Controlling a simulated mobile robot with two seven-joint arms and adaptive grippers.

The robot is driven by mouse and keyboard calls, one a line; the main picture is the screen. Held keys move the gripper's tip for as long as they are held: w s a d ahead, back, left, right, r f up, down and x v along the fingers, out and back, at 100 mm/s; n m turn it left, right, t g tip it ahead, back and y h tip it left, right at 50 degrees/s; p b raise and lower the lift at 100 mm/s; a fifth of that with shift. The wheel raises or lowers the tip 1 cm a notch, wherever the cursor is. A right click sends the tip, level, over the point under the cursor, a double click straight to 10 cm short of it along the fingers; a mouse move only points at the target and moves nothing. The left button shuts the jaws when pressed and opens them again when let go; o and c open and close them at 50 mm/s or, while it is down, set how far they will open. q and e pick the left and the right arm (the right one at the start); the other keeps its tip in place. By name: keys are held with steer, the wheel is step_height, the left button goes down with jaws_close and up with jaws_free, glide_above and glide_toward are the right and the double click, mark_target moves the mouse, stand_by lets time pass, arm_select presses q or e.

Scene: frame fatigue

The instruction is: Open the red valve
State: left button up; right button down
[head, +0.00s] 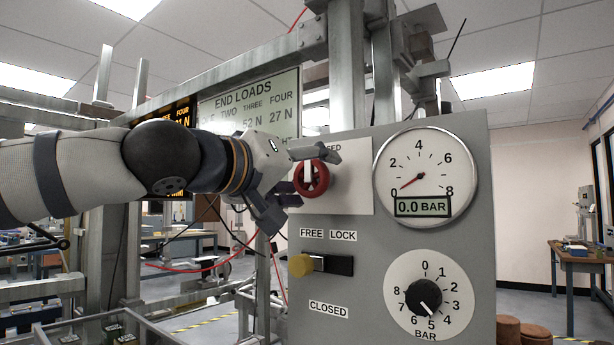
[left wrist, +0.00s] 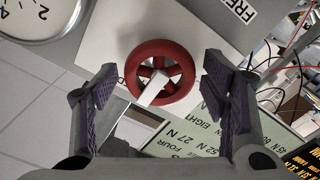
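The red valve (head: 312,179) is a small round handwheel with a white pointer bar, on a white plate (head: 352,192) of the grey panel. In the left wrist view the red valve (left wrist: 160,75) sits between the two fingers, with a visible gap on each side. My left gripper (head: 300,182) is at the valve, coming from the left, and it is open. Its purple-lined fingers also show in the left wrist view (left wrist: 158,92). Label text above the valve is partly hidden by the upper finger. My right gripper is in neither view.
The grey panel (head: 463,205) also carries a round gauge (head: 427,165) reading 0.0 BAR, a yellow slide knob (head: 301,265) under FREE and LOCK, and a black BAR dial (head: 423,297). A metal frame and END LOADS board (head: 250,104) stand behind my arm.

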arm_select(q)
steer(key=c, duration=0.8)
steer(key=shift+c, duration=0.2)
steer(key=shift+n, duration=0.4)
steer(key=n, duration=0.8)
steer(key=shift+f, duration=0.1)
steer(key=n, duration=0.4)
steer(key=shift+n, duration=0.4)
steer(key=shift+f+n, duration=0.1)
steer(key=shift+n, duration=2.2)
